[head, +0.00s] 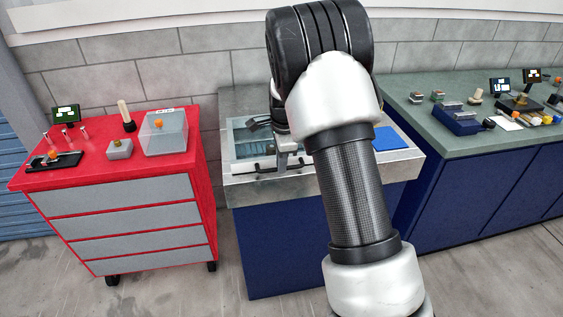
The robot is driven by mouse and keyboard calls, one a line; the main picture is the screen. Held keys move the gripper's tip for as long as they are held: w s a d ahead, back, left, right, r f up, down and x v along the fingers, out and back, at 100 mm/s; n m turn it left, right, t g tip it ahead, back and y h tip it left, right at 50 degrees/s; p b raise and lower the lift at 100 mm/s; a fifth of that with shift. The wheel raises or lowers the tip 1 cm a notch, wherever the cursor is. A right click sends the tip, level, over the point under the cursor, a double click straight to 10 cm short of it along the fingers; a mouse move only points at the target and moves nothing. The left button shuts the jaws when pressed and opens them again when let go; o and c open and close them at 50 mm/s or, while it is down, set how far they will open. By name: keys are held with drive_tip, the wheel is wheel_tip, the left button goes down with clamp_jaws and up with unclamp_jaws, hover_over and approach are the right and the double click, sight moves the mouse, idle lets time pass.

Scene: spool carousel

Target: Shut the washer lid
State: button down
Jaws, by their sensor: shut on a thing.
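The washer (240,193) is the middle unit, with a grey metal top on a blue base. Its lid (240,152) shows as a pale-framed, see-through panel on the top, low over the opening; I cannot tell its exact angle. A dark bar handle (262,166) runs along the lid's front edge. My gripper (284,164) is at this handle, shut on it, with the fingers small and partly hidden. My arm covers the right part of the lid and the middle of the washer.
A red drawer cart (200,170) stands left, bearing a clear box (163,133) and small parts. A green-topped bench (410,105) with several devices stands right. A blue pad (390,139) lies on the washer's right side. A block wall is behind; the floor in front is clear.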

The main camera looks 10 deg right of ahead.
drive_tip(key=shift+s+f, duration=0.1)
drive_tip(key=shift+s, duration=0.15)
drive_tip(key=c, duration=1.8)
unclamp_jaws()
drive_tip(key=shift+s, duration=0.1)
drive_tip(key=s+r+p, duration=0.1)
drive_tip(key=s+r, duration=0.2)
drive_tip(key=r, duration=1.4)
drive_tip(key=shift+r, duration=0.15)
